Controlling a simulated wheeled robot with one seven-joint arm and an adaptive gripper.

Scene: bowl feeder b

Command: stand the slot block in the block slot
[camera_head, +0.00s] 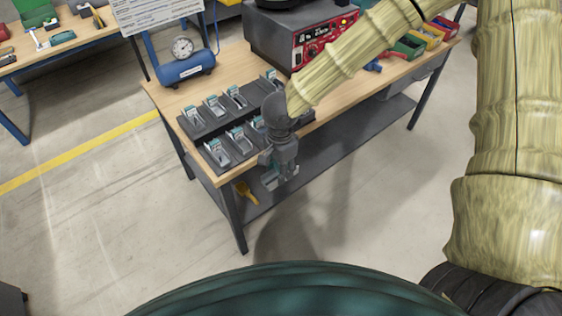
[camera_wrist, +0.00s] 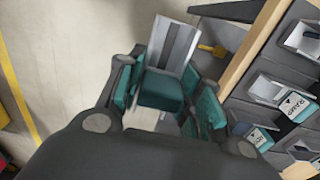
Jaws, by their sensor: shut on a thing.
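My gripper (camera_head: 281,172) hangs just off the table's front edge, pointing down. In the wrist view my gripper (camera_wrist: 165,105) is shut on a block with a teal body and a light grey face with a dark stripe, which I take to be the slot block (camera_wrist: 165,85). The slot block shows small at the fingertips in the head view (camera_head: 275,182). It is apart from the table. Two dark racks (camera_head: 205,127) on the table hold several grey and teal pieces, one labelled "RAMP" in the wrist view. I cannot tell which place is the block slot.
The wooden table (camera_head: 168,98) carries a blue air tank with a gauge (camera_head: 187,68), a grey machine with a red panel (camera_head: 305,45) and coloured bins (camera_head: 408,45). A yellow object (camera_head: 246,192) sits on the lower shelf. The floor in front is clear.

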